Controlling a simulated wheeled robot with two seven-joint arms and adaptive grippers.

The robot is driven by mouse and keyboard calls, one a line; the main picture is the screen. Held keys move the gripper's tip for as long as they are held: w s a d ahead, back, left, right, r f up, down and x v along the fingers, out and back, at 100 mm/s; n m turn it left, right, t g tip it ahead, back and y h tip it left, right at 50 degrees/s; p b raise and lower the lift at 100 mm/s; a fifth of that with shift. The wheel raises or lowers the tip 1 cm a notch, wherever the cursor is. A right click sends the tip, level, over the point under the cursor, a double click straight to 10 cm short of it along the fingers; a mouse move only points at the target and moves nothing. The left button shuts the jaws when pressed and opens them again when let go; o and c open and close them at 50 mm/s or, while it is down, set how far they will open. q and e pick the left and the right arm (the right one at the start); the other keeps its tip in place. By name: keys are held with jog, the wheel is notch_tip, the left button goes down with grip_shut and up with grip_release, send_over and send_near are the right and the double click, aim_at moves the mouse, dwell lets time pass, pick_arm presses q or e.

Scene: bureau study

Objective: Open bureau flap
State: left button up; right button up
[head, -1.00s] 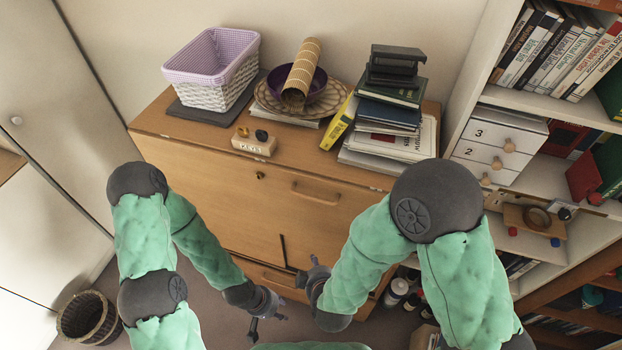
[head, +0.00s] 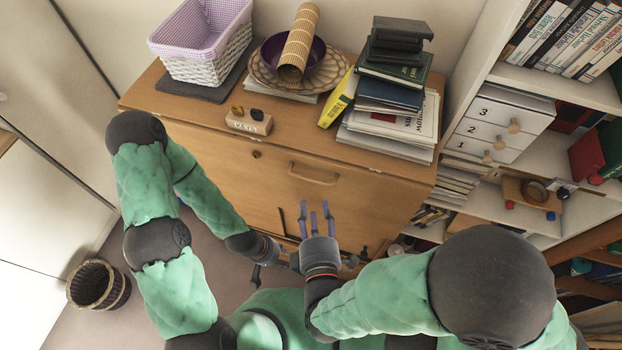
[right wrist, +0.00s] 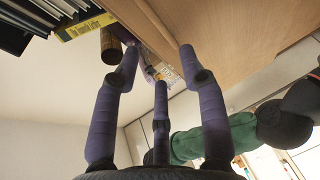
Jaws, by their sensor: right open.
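The bureau (head: 190,130) stands against the wall, and its wooden flap (head: 235,185) is upright and closed. The flap has a wooden bar handle (head: 313,174) near its top edge and a small keyhole (head: 257,154) to the left. My right gripper (head: 318,210) is open and empty, its purple fingers pointing up towards the flap, just below the handle and apart from it. The right wrist view shows these spread fingers (right wrist: 155,65) beside the wooden front (right wrist: 225,40). My left gripper (head: 258,275) is low in front of the bureau; its fingers are small and dark.
On the bureau top are a lined basket (head: 205,50), a bowl with a rolled mat (head: 298,45), a key block (head: 248,121) and stacked books (head: 390,105). A bookshelf (head: 545,95) stands close on the right. A wicker bin (head: 98,285) is on the floor left.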

aim_at(311, 179)
jog(key=w, duration=0.2)
jog(key=w+f+b, duration=0.1)
jog(key=w, duration=0.2)
jog(key=w+b, duration=0.1)
jog(key=w, duration=0.2)
jog(key=shift+a+f, duration=0.25)
jog(key=shift+f, duration=0.05)
jog(key=shift+w+a, duration=0.1)
jog(key=shift+w, duration=0.7)
grip_shut()
